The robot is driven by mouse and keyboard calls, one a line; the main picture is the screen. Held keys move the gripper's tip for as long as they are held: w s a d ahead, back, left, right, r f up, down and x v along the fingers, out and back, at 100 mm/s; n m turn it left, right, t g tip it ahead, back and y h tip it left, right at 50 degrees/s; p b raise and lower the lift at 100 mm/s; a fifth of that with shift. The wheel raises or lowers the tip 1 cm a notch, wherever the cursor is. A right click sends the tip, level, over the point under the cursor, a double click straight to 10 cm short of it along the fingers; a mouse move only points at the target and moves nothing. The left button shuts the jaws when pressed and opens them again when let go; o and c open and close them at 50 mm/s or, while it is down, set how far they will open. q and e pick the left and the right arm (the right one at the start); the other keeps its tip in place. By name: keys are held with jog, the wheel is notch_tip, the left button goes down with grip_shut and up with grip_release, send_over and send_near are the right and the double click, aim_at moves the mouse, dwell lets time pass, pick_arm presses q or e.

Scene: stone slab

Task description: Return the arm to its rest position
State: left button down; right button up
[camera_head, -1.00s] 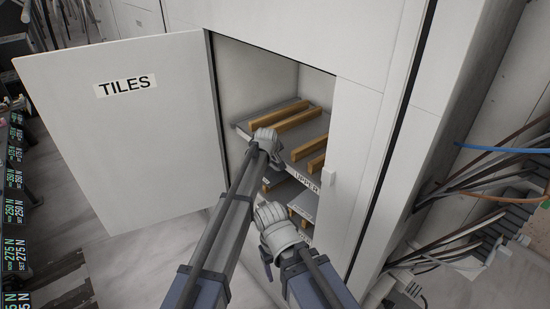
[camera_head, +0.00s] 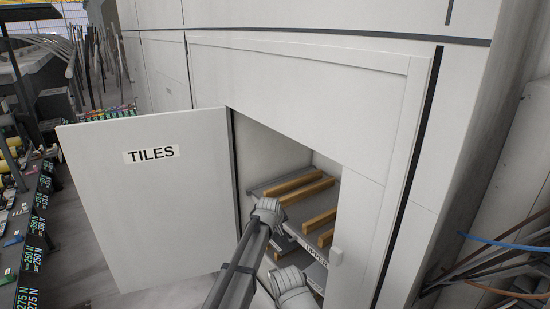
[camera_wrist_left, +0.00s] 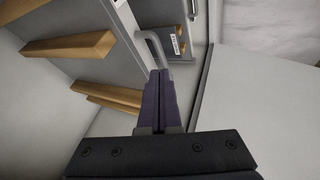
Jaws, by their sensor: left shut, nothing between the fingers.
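My left gripper (camera_wrist_left: 160,76) shows in the left wrist view with its two dark fingers together and nothing between them. Its fingertips point toward a grey bar handle (camera_wrist_left: 154,45) on a shelf; I cannot tell whether they touch it. In the head view my left arm (camera_head: 237,270) reaches toward the open cabinet, and the gripper itself is hidden behind the arm links. My right gripper does not show in either view.
The white cabinet door (camera_head: 150,205), labelled TILES, stands open to the left. Inside, the grey upper shelf (camera_head: 262,187) carries wooden bars (camera_head: 303,190). The cabinet's right frame (camera_head: 357,220) is close to the arm. Cables (camera_head: 490,260) hang at the far right.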

pick_arm(q)
jog(key=s+a+f+m+g+y, duration=0.1)
jog(key=s+a+m+g, duration=0.1)
jog(key=s+a, duration=0.7)
jog(key=s+a+f+m+g, duration=0.15)
jog(key=s+a, duration=0.25)
jog(key=s, duration=0.9)
jog(key=s+a+f+m+g+y, duration=0.1)
jog(key=s+a+m+g, duration=0.1)
jog(key=s+a, duration=0.65)
jog(key=s+d+f+m+g+y+b, duration=0.1)
jog(key=s+d+f+m+b, duration=0.2)
jog(key=s+d+f+b, duration=0.5)
jog(key=d+f+b, duration=0.4)
jog(key=shift+s, duration=0.2)
jog(key=shift+d+f+m+g, duration=0.1)
jog(key=shift+m+g, duration=0.15)
